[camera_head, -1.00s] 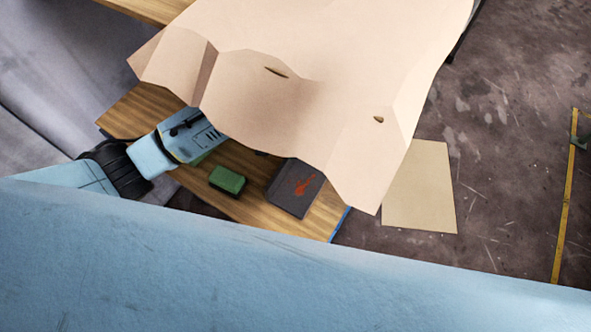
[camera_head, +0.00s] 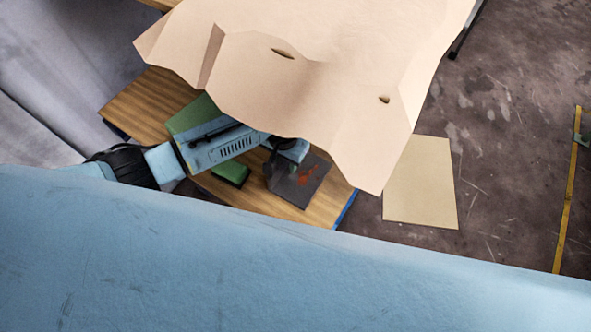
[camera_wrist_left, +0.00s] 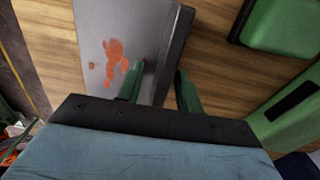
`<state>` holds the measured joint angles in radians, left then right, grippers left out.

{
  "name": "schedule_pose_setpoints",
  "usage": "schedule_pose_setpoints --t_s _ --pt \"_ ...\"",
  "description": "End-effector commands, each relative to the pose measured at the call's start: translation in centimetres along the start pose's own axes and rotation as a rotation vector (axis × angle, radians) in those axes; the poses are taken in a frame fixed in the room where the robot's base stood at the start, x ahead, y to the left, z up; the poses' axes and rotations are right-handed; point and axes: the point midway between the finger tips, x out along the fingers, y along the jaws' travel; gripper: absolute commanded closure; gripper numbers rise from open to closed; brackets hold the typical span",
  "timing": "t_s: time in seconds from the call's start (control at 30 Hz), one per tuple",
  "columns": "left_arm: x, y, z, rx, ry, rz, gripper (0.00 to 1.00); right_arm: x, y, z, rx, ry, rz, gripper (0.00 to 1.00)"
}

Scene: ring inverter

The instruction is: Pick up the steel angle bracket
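The steel angle bracket (camera_head: 306,184) is a grey plate with an orange-red stain, lying near the right end of the wooden table. In the left wrist view the bracket (camera_wrist_left: 112,25) shows a flat plate and a darker raised flange along its right side. My left gripper (camera_head: 281,168) is over the bracket's left part. In the left wrist view my left gripper (camera_wrist_left: 160,88) is open, one green finger over the plate and the other past the flange, so the flange runs between them. Contact cannot be told. My right gripper is not in view.
A small green box (camera_head: 231,173) lies left of the bracket, and a larger green object (camera_head: 192,113) is partly behind my arm. A big beige sheet (camera_head: 300,70) overhangs the table (camera_head: 140,100). A tan panel (camera_head: 420,182) lies on the floor at right.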

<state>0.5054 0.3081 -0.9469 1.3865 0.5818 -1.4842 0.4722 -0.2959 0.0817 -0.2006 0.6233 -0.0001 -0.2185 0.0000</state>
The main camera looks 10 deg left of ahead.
Motion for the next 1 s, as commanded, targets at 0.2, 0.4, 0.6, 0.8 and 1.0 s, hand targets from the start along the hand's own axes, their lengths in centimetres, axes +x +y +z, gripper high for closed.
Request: schedule_pose_setpoints --t_s 0.2,0.4,0.6,0.8,1.0 --pt "-0.05 0.01 0.00 0.000 0.000 0.000 0.81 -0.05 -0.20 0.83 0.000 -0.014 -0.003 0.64" --pt "-0.06 0.00 0.00 0.000 0.000 0.000 1.00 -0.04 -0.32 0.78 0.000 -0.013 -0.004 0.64" --pt "-0.07 -0.02 0.00 0.000 0.000 0.000 1.00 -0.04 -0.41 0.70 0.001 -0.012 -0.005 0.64" --pt "-0.08 -0.03 -0.01 0.000 0.000 -0.001 1.00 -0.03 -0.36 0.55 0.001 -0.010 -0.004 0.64" --pt "-0.09 -0.04 -0.01 -0.001 0.000 -0.001 1.00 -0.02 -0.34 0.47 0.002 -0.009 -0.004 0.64"
